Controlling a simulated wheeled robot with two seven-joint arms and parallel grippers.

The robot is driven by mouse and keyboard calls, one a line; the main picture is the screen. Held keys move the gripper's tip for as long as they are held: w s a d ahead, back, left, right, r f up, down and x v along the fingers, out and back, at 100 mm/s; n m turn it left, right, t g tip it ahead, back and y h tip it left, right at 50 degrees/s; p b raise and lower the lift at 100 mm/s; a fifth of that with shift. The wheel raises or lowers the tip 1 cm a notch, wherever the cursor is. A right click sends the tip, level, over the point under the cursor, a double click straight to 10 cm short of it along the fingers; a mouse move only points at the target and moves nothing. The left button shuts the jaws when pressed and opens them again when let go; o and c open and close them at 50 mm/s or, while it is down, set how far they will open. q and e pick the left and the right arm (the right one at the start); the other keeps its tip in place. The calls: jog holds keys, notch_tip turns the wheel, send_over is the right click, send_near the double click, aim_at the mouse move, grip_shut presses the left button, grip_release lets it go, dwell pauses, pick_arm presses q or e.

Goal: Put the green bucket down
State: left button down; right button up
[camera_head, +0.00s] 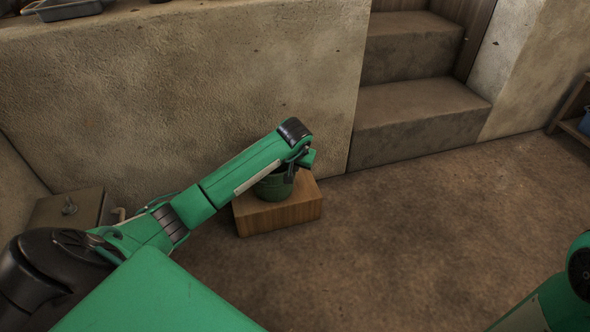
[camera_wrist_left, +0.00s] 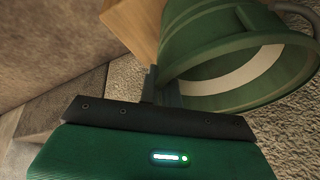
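The green bucket (camera_head: 273,188) is at the top of a wooden block (camera_head: 290,214) against the stone wall, partly hidden under my left wrist. In the left wrist view, the bucket (camera_wrist_left: 232,62) shows its open rim, with a pale band inside and a handle at the upper right. My left gripper (camera_wrist_left: 163,88) has its two dark fingers close together at the bucket's rim, seemingly pinching it. The wooden block (camera_wrist_left: 133,28) shows beside the bucket's base. Whether the base rests fully on the block is hard to tell. My right gripper is out of view.
Stone steps (camera_head: 415,112) rise behind, right of the block. A grey tray (camera_head: 68,9) sits on the ledge at upper left. A box with a latch (camera_head: 70,207) stands at left. A shelf (camera_head: 572,118) is at the right edge. The dirt floor (camera_head: 420,230) is clear.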

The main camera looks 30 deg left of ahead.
pick_arm(q)
jog(key=shift+r, duration=0.1)
jog(key=c, duration=1.6)
grip_release()
jog(key=shift+f, duration=0.2)
jog(key=shift+r, duration=0.15)
